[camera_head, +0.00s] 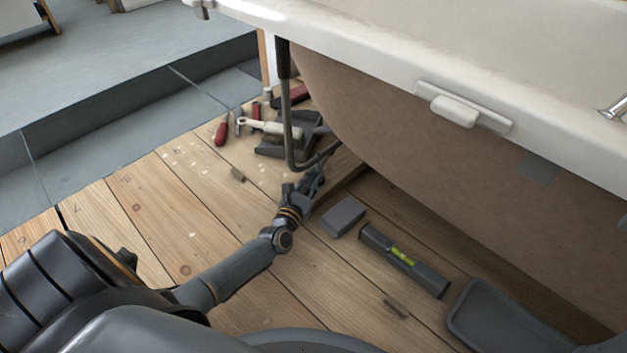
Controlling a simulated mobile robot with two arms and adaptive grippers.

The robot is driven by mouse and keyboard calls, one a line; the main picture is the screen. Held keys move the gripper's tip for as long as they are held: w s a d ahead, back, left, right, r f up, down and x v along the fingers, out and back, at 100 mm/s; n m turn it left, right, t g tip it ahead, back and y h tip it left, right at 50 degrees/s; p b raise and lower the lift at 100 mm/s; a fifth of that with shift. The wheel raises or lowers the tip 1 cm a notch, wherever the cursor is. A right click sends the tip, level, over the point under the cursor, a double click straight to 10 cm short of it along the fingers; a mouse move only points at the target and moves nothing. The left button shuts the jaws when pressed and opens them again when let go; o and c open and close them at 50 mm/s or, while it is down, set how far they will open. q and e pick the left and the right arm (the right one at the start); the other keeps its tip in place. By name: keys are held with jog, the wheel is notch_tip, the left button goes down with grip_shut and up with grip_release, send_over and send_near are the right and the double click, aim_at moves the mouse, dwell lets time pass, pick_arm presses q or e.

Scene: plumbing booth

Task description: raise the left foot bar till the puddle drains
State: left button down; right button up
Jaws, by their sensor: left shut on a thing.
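The left foot bar (287,120) is a dark bent bar under the left end of the white tub (330,42). It runs down from the tub and bends to the right near the floor. My left gripper (314,181) is low above the planks and shut on the lower part of the bar. The fingers partly hide the grip. I cannot make out a puddle on the visible part of the tub. My right gripper is not in view.
A spirit level (403,258) and a grey block (343,216) lie on the wooden floor right of my gripper. A red-handled tool (222,131) and other tools lie behind the bar. The tub's brown side panel (400,125) rises close on the right.

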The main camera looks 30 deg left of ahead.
pick_arm(q)
jog(key=c, duration=1.3)
grip_release()
jog(key=shift+w+d+f, duration=0.1)
jog(key=shift+c, duration=0.2)
jog(key=s, duration=0.4)
jog(key=s+d, duration=0.1)
jog(key=s, duration=0.7)
jog(key=shift+d, duration=0.4)
